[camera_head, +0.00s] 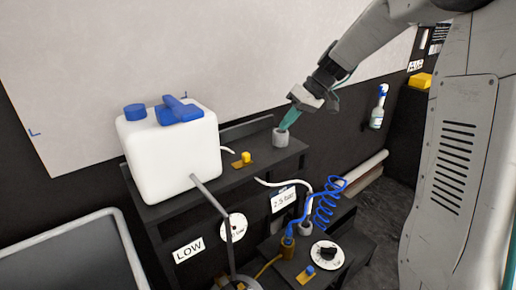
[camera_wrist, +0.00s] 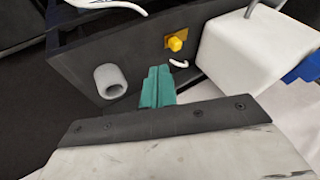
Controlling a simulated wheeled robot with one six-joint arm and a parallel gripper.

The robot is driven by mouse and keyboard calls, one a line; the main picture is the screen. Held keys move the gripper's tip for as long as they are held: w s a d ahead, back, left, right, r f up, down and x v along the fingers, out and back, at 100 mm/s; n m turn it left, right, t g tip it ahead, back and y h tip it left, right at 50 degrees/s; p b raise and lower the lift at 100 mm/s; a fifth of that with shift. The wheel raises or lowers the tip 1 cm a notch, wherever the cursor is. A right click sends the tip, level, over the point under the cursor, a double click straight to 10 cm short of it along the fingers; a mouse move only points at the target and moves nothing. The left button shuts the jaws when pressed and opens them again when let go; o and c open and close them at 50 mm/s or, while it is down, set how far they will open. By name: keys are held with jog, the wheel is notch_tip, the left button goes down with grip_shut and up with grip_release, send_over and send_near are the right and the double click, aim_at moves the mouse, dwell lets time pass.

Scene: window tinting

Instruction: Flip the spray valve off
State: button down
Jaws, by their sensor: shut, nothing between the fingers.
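A small yellow switch on a yellow plate (camera_head: 243,159) sits on the dark shelf beside the white tank; it also shows in the wrist view (camera_wrist: 176,42), beyond my fingertips. A second yellow plate with a blue knob (camera_head: 306,274) sits on the lower shelf. I cannot tell from labels which one is the spray valve. My gripper (camera_head: 287,125) has teal fingers, which are together and empty. In the head view they appear over the grey cup; the wrist view (camera_wrist: 159,72) shows them between cup and switch, to the side of both.
The white tank (camera_head: 170,150) with blue caps stands left of the switch. A grey open cup (camera_head: 281,138) is on the shelf's right end. A blue coiled hose (camera_head: 325,205), a dial (camera_head: 326,254) and a gauge (camera_head: 233,227) are lower. A spray bottle (camera_head: 377,110) hangs at right.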

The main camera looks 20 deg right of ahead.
aim_at(246, 157)
jog(key=shift+w+d+f, duration=0.3)
jog(key=shift+w+d, duration=0.05)
jog(key=shift+w, duration=0.3)
jog(key=shift+w+d+f, duration=0.3)
jog(key=shift+w+d, duration=0.05)
jog(key=shift+w, duration=0.25)
jog(key=x, duration=0.9)
jog(key=shift+w+a, duration=0.15)
jog(key=shift+a, duration=0.05)
jog(key=a, duration=0.3)
jog(key=shift+s+a+f, duration=0.15)
jog(key=shift+s+f, duration=0.15)
jog(key=shift+s, duration=0.1)
jog(key=shift+s+a, duration=0.15)
jog(key=shift+a, duration=0.3)
